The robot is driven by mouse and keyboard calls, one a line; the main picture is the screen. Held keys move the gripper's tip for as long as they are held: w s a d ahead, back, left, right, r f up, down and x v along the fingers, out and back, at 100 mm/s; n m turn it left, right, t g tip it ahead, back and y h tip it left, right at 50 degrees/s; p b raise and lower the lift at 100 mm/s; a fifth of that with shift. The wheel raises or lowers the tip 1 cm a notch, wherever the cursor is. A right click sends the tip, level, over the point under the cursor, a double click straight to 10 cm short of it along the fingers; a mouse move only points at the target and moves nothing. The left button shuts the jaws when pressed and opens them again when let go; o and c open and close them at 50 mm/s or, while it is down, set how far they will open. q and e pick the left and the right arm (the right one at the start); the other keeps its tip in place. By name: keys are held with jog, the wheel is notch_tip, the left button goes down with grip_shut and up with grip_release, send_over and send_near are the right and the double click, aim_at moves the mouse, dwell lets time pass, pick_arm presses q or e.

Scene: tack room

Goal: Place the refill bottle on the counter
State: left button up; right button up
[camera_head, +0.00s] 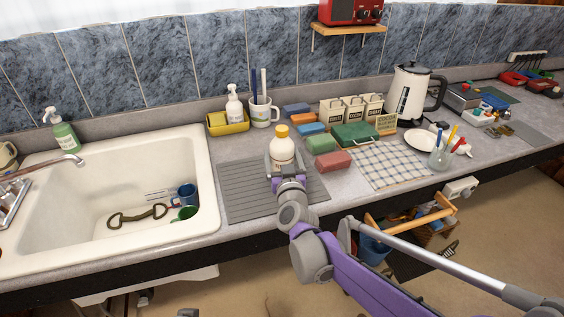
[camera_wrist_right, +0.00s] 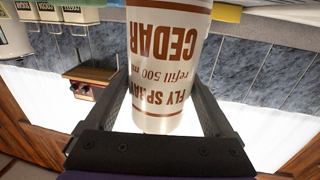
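The refill bottle (camera_head: 282,152) is white with a yellow-orange cap. In the head view it is upright over the grey ribbed mat (camera_head: 244,200) on the counter (camera_head: 227,150), right of the sink. My right gripper (camera_head: 283,172) is around its lower part. In the right wrist view the bottle (camera_wrist_right: 168,60) appears upside down, with brown "CEDAR" and "FLY SPRAY refill 500 ml" lettering. It sits between the two dark fingers of the right gripper (camera_wrist_right: 160,95), which appear closed against its sides. Its base is hidden in the head view, so contact with the mat cannot be told. My left gripper is out of view.
The white sink (camera_head: 205,200) lies left of the mat. A yellow caddy (camera_head: 228,126) and a mug (camera_head: 262,114) stand behind. Coloured sponges (camera_head: 333,162), a green box (camera_head: 355,136), a checked cloth (camera_head: 383,166) and a kettle (camera_head: 408,92) are to the right.

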grip_shut()
dwell(0.4)
